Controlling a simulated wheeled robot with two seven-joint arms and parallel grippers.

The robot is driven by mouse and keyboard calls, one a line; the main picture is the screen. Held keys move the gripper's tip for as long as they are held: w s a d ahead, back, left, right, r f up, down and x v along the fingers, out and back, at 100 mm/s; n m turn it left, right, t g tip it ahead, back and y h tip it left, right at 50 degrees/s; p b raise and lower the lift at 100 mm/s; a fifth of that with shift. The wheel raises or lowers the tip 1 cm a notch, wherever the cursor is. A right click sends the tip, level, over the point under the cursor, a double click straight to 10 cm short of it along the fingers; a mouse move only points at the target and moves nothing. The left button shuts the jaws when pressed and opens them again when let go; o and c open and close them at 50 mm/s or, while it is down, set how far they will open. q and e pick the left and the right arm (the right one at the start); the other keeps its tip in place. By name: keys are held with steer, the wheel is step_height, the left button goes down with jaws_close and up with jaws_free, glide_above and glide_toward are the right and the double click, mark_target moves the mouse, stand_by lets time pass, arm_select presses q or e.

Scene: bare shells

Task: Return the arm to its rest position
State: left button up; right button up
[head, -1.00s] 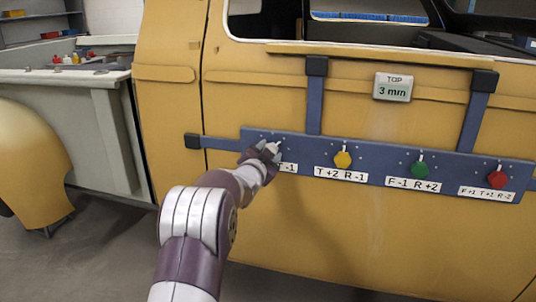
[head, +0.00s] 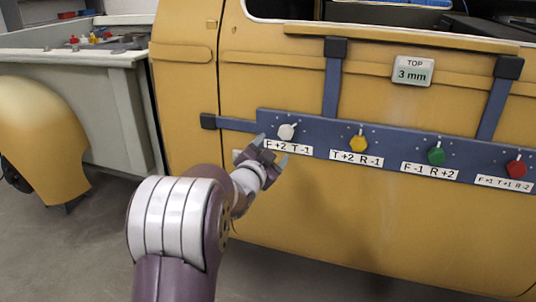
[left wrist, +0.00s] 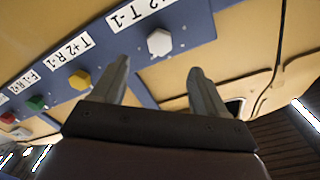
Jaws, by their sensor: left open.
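My left gripper (head: 270,154) is open and empty in the head view, just below the white knob (head: 287,132) at the left end of the blue bar (head: 318,138). Its two fingers also show in the left wrist view (left wrist: 160,82), apart, with the white knob (left wrist: 159,42) visible beyond them and not between them in grip. The label "F+2 T-1" (head: 289,147) is partly behind a fingertip. My right gripper is not in view.
The bar also carries a yellow knob (head: 359,144), a green knob (head: 436,157) and a red knob (head: 516,169). It is fixed across a yellow vehicle shell (head: 330,230). A display reading "TOP 3 mm" (head: 413,71) sits above.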

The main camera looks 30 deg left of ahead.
arm_select(q)
steer(key=shift+s+d, duration=0.25)
steer(key=shift+s, duration=0.8)
steer(key=s+d+f+n+g, duration=0.1)
steer(key=s+f+n+g, duration=0.2)
steer(key=s+f+g, duration=0.35)
steer(key=s+d+f+n+g, duration=0.2)
steer(key=s+f+n+g, duration=0.1)
steer(key=f, duration=0.6)
steer(key=s+d+f+m+g+h, duration=0.1)
steer(key=s+d+f+g+h, duration=0.35)
steer(key=s+d, duration=1.05)
step_height(320, 180, up, 22)
steer(key=w+d+g+y+p, duration=0.1)
steer(key=p, duration=2.2)
steer(key=shift+d+f+g, duration=0.2)
steer(key=shift+g, duration=0.2)
